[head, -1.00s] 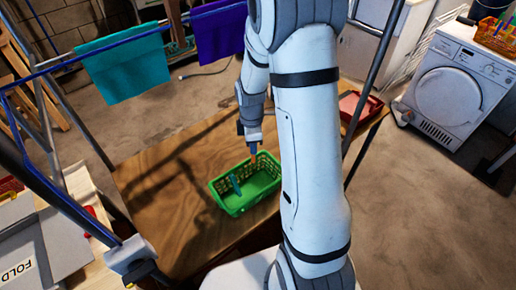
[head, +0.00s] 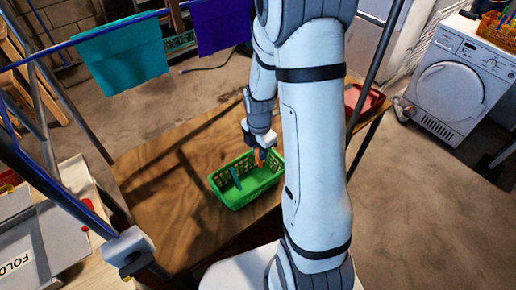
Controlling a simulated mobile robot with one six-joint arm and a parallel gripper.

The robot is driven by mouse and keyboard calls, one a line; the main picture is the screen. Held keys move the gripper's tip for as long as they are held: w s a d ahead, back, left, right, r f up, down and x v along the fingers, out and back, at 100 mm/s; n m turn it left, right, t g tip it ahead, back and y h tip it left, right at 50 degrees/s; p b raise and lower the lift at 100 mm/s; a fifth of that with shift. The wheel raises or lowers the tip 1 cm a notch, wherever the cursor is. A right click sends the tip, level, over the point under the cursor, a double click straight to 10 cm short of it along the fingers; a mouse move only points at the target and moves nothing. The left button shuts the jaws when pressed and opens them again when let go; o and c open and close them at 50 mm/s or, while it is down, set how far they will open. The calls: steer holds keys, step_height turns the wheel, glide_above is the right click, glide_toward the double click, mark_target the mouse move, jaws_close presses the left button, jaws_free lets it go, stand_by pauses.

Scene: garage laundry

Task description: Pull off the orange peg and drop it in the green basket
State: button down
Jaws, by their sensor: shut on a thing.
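The green basket (head: 237,204) stands on the wooden table, in the middle of the head view. A teal peg (head: 236,178) leans inside it at the left. My gripper (head: 260,158) points down over the basket's far right part and is shut on the orange peg (head: 260,157). Only a small bit of the orange peg shows between the fingers. I cannot tell exactly how high it is above the basket floor.
A teal cloth (head: 122,55) and a purple cloth (head: 222,24) hang on the drying line (head: 90,48) at the upper left. A red tray (head: 365,101) lies at the table's right. The wooden table (head: 165,180) is bare left of the basket.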

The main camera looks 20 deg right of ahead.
steer(key=shift+f+b, duration=3.1)
steer(key=shift+f, duration=1.8)
steer(key=c, duration=1.2)
jaws_free()
steer(key=shift+c, duration=0.2)
steer(key=shift+r, duration=0.1)
steer(key=shift+r, duration=3.95)
steer(key=s+a+r+m+t, duration=0.3)
steer(key=s+r+m, duration=1.1)
steer(key=m, duration=0.7)
steer(key=shift+s+a+r+m, duration=0.3)
steer(key=shift+a+r, duration=0.3)
steer(key=shift+r, duration=0.85)
